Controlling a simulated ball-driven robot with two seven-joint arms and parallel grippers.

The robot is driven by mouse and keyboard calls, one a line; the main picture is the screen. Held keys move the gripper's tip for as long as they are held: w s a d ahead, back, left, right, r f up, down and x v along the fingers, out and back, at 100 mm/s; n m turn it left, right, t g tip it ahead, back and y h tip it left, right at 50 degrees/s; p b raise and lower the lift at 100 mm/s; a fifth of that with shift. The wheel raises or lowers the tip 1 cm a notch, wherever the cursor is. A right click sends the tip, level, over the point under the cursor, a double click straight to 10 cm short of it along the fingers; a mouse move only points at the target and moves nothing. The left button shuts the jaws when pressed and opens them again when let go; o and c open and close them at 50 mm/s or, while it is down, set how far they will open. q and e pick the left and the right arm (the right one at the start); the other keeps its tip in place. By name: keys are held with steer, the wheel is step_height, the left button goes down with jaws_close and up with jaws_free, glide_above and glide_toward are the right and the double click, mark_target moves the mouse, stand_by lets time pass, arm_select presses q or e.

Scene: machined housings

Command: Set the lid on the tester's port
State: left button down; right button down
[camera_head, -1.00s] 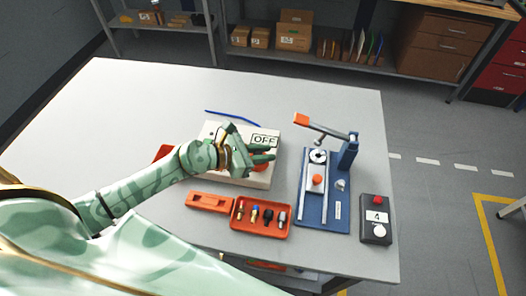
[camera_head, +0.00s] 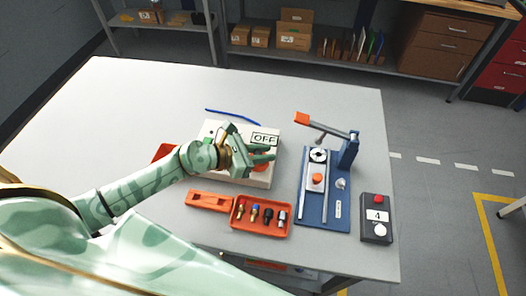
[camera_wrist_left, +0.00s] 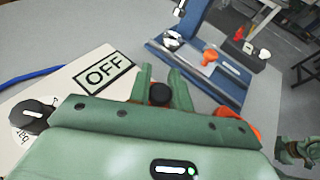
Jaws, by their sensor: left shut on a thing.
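The tester is a cream box with an OFF label (camera_head: 265,139); it also shows in the left wrist view (camera_wrist_left: 62,92), with a black dial at the left. My left gripper (camera_head: 262,155) is over the right part of the tester. In the left wrist view its fingers (camera_wrist_left: 160,88) are shut on a black knob (camera_wrist_left: 160,95), which I take for the lid's grip. Orange shows below the fingers in the head view. The fingers hide the port, so I cannot tell whether the lid touches it. A green part of mine, perhaps the right gripper (camera_wrist_left: 297,148), shows at the wrist view's right edge.
A blue toggle-clamp fixture (camera_head: 341,210) with an orange handle stands right of the tester. A control box (camera_head: 377,229) numbered 4 is beside it. An orange tray (camera_head: 262,232) of several small fittings lies in front. A blue strip (camera_head: 232,117) lies behind. The table's left is clear.

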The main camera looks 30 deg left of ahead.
arm_select(q)
steer(key=shift+f, duration=0.3)
stand_by(0.5)
steer(key=c, duration=0.7)
jaws_free()
step_height(320, 180, up, 8)
steer(key=p, duration=0.7)
steer(key=shift+r+p, duration=0.1)
steer(key=shift+p, duration=0.25)
steer(key=shift+s, duration=0.15)
